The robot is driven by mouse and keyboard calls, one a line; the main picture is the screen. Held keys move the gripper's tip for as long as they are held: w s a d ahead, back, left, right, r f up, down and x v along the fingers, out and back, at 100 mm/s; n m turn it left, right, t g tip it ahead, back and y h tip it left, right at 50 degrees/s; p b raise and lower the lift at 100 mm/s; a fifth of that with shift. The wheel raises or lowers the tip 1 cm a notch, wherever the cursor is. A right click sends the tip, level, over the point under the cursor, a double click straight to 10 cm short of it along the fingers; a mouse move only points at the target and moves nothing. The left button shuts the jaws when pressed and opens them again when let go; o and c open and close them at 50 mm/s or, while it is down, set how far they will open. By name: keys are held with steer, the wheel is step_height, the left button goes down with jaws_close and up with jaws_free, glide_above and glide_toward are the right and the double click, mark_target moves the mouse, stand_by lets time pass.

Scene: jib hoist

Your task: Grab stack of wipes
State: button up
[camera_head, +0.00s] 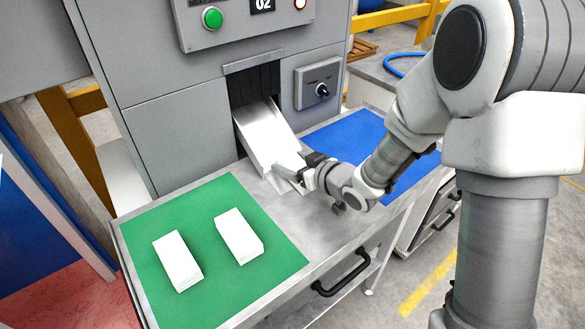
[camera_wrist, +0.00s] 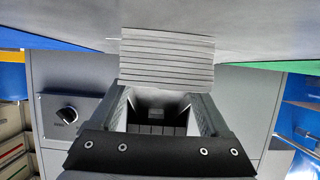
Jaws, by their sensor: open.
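A pale stack of wipes (camera_wrist: 167,62), with several thin layers showing on its edge, is straight ahead of my gripper in the wrist view. It appears to lie at the lower end of the metal chute (camera_head: 258,128); in the head view I cannot tell it apart from the chute. My gripper (camera_head: 287,170) is at the chute's lower end. In the wrist view its fingers (camera_wrist: 160,100) are spread apart with nothing held between them. Two other white stacks, a left one (camera_head: 177,260) and a right one (camera_head: 239,236), lie apart on the green mat (camera_head: 207,285).
The grey machine (camera_head: 170,130) stands behind the metal table (camera_head: 290,225), with a knob panel (camera_head: 319,84) right of the chute. A blue mat (camera_head: 345,135) on the right looks empty where visible. A black drawer handle (camera_head: 341,272) juts from the front.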

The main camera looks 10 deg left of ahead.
steer(key=c, duration=1.2)
steer(key=shift+r, duration=0.15)
